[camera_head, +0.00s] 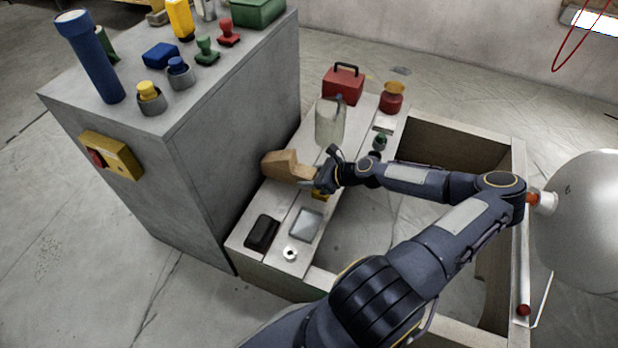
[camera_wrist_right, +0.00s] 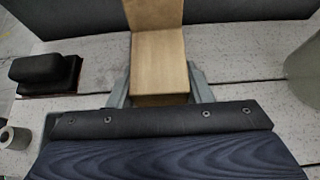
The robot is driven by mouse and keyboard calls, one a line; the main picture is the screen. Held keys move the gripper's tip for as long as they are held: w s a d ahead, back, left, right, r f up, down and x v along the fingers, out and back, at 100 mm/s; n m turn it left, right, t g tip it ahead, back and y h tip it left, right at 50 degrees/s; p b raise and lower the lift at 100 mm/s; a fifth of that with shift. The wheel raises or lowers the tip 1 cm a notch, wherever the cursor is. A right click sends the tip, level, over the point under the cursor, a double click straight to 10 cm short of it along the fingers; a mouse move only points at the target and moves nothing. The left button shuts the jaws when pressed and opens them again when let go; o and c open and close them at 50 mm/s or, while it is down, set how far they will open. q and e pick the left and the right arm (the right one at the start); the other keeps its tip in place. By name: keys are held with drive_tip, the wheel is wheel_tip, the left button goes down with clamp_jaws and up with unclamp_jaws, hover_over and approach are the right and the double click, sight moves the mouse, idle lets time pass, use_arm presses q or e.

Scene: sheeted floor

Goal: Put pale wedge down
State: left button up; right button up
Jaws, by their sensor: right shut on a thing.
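The pale wedge (camera_head: 284,165) is a light wooden block with a stepped shape, over the pale bench in the head view. My right gripper (camera_head: 312,180) is shut on its near end. In the right wrist view the wedge (camera_wrist_right: 158,60) stands between the two fingers of the right gripper (camera_wrist_right: 160,88), with its far part rising higher. I cannot tell whether its underside touches the bench. My left gripper is not in view.
The bench (camera_head: 270,268) also carries a black block (camera_head: 262,232), a grey square plate (camera_head: 306,224), a white ring (camera_head: 290,254), a translucent jug (camera_head: 329,122) and a red box (camera_head: 343,85). A tall grey cabinet (camera_head: 215,150) stands close on the left.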

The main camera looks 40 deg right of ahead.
drive_tip(key=shift+f, duration=0.4)
drive_tip(key=o, duration=1)
